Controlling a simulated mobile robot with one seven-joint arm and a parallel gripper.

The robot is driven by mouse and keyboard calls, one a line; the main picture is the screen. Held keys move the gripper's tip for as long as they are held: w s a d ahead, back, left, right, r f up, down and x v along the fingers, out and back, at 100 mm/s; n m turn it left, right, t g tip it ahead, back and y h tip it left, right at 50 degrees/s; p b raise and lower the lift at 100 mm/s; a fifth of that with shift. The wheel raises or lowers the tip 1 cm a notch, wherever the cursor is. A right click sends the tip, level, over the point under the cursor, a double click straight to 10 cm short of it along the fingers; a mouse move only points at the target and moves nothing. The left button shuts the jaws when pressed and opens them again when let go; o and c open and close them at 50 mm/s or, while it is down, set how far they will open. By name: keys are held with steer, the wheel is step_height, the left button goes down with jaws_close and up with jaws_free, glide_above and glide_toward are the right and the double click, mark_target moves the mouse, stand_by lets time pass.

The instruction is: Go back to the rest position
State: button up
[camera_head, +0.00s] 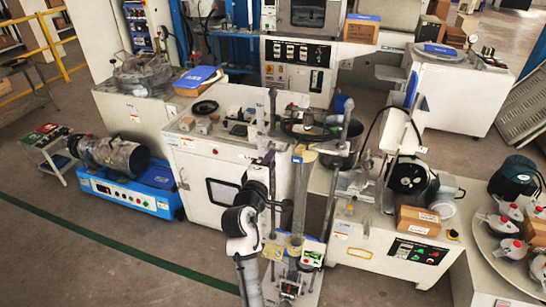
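What looks like my own white and black arm (242,222) rises from the bottom centre of the head view. It bends toward a clear upright cylinder on a test stand (299,200). I cannot make out the gripper's fingers among the dark parts there, nor whether they hold anything. The arm's upper end overlaps the front of the white cabinet in the picture; I cannot tell how far apart they are.
A white bench (213,150) with small parts stands behind the arm. A blue machine with a metal drum (115,155) is at left. At right are a white machine with a cardboard box (418,220) and a round table with several flasks (490,262). Floor is open at lower left.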

steer(key=shift+v, duration=0.8)
